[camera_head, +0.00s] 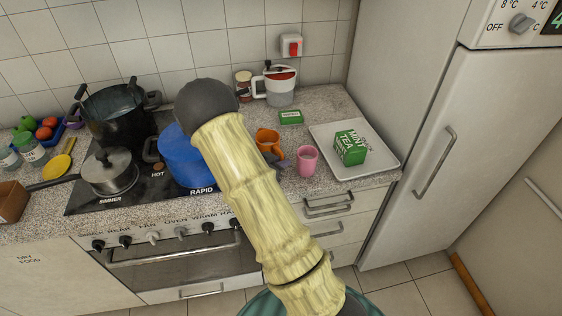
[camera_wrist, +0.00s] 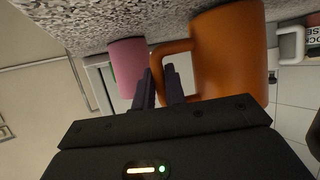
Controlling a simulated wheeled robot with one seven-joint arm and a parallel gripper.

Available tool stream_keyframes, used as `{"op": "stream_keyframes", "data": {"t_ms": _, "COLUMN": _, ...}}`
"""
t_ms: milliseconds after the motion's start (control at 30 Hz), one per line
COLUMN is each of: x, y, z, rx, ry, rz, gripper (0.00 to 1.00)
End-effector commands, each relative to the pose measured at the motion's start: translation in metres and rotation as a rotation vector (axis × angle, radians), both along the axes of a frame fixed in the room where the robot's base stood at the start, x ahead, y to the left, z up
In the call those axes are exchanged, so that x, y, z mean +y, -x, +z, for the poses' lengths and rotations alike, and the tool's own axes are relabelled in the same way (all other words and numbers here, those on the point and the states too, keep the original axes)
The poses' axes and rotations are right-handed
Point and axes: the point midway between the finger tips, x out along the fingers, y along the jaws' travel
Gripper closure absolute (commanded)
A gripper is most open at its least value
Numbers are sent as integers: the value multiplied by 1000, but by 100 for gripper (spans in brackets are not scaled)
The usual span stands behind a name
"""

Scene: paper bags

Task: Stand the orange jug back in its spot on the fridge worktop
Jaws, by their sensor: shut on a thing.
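The orange jug (camera_head: 267,139) is upright at the worktop, between the blue pot and the pink cup; it is large in the wrist view (camera_wrist: 230,50). My gripper (camera_head: 276,160) is shut on its handle, and the fingers (camera_wrist: 163,88) show at the handle in the wrist view. The jug's base lies at or very near the speckled worktop (camera_head: 325,107); I cannot tell if it touches. My arm hides part of the area left of the jug.
A pink cup (camera_head: 307,161) stands close to the right. A white tray (camera_head: 378,163) holds a green mint tea box (camera_head: 350,147). Behind are a small green box (camera_head: 291,117) and a red-and-white appliance (camera_head: 280,87). A blue pot (camera_head: 184,160) is left, the fridge (camera_head: 450,140) right.

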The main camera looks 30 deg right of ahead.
Motion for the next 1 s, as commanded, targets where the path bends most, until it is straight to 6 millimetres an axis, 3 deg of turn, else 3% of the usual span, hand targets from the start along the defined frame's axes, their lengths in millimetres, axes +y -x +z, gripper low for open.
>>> {"op": "stream_keyframes", "data": {"t_ms": 400, "x": 0, "y": 0, "z": -5, "rx": -3, "ry": 1, "rz": -1, "gripper": 100}}
{"op": "stream_keyframes", "data": {"t_ms": 433, "x": 0, "y": 0, "z": -5, "rx": -2, "ry": 0, "rz": -1, "gripper": 84}}
{"op": "stream_keyframes", "data": {"t_ms": 533, "x": 0, "y": 0, "z": -5, "rx": -2, "ry": 0, "rz": -1, "gripper": 66}}
{"op": "stream_keyframes", "data": {"t_ms": 900, "x": 0, "y": 0, "z": 0, "rx": -3, "ry": 0, "rz": -1, "gripper": 66}}
{"op": "stream_keyframes", "data": {"t_ms": 1000, "x": 9, "y": 2, "z": 2, "rx": -3, "ry": -1, "rz": 1, "gripper": 66}}
